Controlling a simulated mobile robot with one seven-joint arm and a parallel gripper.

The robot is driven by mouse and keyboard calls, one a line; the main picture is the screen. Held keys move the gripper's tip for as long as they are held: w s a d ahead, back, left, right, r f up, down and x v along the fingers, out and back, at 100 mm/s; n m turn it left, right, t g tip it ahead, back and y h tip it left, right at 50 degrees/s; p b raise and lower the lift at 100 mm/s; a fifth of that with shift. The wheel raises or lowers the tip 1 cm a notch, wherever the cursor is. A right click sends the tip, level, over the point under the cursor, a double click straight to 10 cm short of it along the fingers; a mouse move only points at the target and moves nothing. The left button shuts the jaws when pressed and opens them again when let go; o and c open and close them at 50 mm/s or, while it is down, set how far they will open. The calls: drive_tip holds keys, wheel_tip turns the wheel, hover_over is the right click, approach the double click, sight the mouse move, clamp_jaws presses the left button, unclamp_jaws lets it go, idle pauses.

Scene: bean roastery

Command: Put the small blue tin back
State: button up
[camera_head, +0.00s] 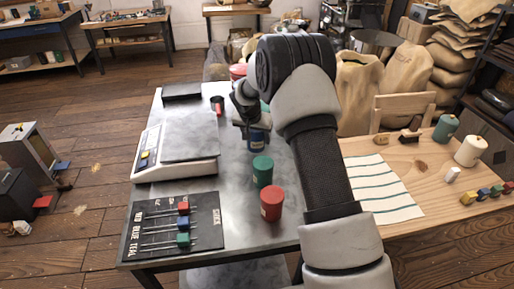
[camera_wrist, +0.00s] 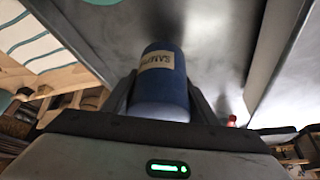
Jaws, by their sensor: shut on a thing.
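The small blue tin (camera_head: 258,141) is over the grey metal table, behind the green tin. In the wrist view the blue tin (camera_wrist: 160,85) sits between both fingers, with a pale label reading "SAMPLE". My gripper (camera_head: 254,128) is shut on it; the fingers show on both sides of the tin in the wrist view (camera_wrist: 161,95). My arm hides part of the table behind it. I cannot tell whether the tin's base touches the metal top. A green tin (camera_head: 262,172) and a red tin (camera_head: 271,204) stand upright in front of it.
The metal table (camera_head: 240,222) holds a scale (camera_head: 178,139) and a black board (camera_head: 174,225) labelled "RED BLUE TEAL", with coloured pegs. A small red-and-black item (camera_head: 217,105) lies behind. A wooden table (camera_head: 437,188) at right holds a striped cloth (camera_head: 376,185) and teal (camera_head: 446,128) and white (camera_head: 471,151) jars.

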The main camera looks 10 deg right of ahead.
sight(257, 146)
drive_tip(key=shift+f, duration=2.05)
drive_tip(key=shift+f, duration=0.1)
drive_tip(key=shift+f, duration=0.15)
drive_tip(key=o, duration=1.2)
drive_tip(key=shift+o, duration=0.2)
